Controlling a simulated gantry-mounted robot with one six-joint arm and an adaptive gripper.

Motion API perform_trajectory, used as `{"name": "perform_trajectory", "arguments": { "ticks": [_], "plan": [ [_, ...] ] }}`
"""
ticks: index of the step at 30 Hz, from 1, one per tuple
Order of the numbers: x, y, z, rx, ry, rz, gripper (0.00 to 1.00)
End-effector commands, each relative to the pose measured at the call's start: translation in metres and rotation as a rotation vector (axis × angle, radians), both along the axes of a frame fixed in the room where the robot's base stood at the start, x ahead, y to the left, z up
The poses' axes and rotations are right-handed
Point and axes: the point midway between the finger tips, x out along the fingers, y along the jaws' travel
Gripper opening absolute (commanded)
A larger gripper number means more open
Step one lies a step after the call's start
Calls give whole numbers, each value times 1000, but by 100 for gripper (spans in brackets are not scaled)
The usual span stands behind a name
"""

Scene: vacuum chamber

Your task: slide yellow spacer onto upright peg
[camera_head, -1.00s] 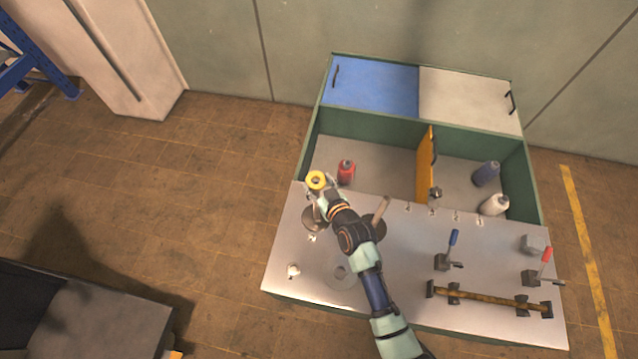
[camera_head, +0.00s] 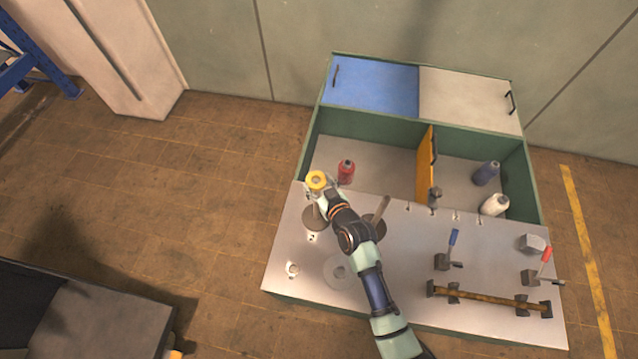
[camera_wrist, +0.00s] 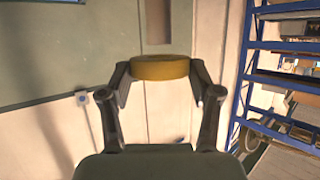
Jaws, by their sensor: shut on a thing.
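The yellow spacer (camera_head: 317,180) is a thick ring held level at the tip of my gripper (camera_head: 325,188), above the back left of the metal worktop. In the wrist view the spacer (camera_wrist: 160,67) sits between the two fingertips of my gripper (camera_wrist: 160,78), which is shut on it. A dark round base (camera_head: 315,218) lies below the spacer; any peg rising from it is largely hidden by the spacer and gripper. A second peg (camera_head: 381,207) leans to the right on another dark base (camera_head: 374,228). Whether the spacer touches a peg I cannot tell.
A red bottle (camera_head: 346,171) stands close behind and right of the spacer. An orange divider door (camera_head: 425,165), blue bottle (camera_head: 486,173) and white bottle (camera_head: 495,205) are farther right. Clamps (camera_head: 447,260) and a brown handle bar (camera_head: 490,299) occupy the worktop's right side.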

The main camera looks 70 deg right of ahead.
Motion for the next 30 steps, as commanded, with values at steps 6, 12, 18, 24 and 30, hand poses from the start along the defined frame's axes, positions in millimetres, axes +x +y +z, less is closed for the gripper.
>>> {"name": "perform_trajectory", "arguments": {
  "ticks": [6, 12, 18, 24, 30],
  "plan": [
    [0, 0, 0, 0, 0, 0, 33],
    [0, 0, -1, 0, 0, 0, 33],
    [0, 0, -10, 0, 0, 0, 33],
    [0, 0, -18, 0, 0, 0, 33],
    [0, 0, -26, 0, 0, 0, 33]
  ]
}}
